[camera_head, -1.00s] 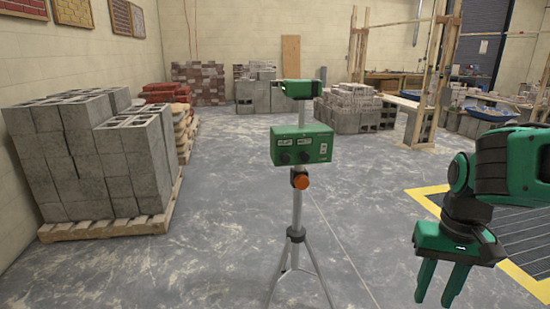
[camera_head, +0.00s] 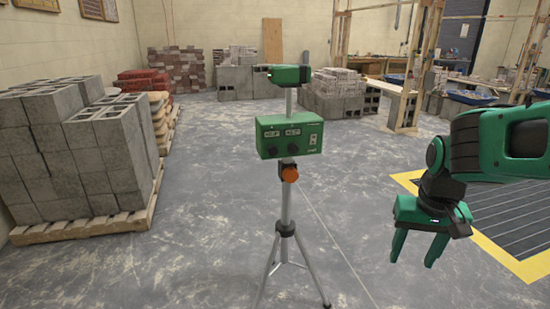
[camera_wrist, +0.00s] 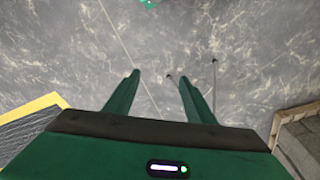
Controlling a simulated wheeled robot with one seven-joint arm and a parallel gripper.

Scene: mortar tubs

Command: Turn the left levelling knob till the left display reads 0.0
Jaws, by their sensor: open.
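A green levelling box (camera_head: 289,137) stands on a silver tripod (camera_head: 287,210) in the middle of the head view. Its front has a left display (camera_head: 271,133) and a right display (camera_head: 293,132), too small to read surely. Below them are the dark left knob (camera_head: 268,151) and right knob (camera_head: 293,149). My gripper (camera_head: 414,260) hangs to the right of the tripod and lower than the box, pointing down. It is open and empty, apart from the knobs. The wrist view shows both fingers (camera_wrist: 160,80) spread over bare floor; the knobs are not visible there.
A green instrument head (camera_head: 289,74) tops the tripod, and an orange knob (camera_head: 290,173) sits below the box. A pallet of grey blocks (camera_head: 75,160) stands left. A yellow-edged dark mat (camera_head: 500,215) lies right. Floor between my gripper and the tripod is clear.

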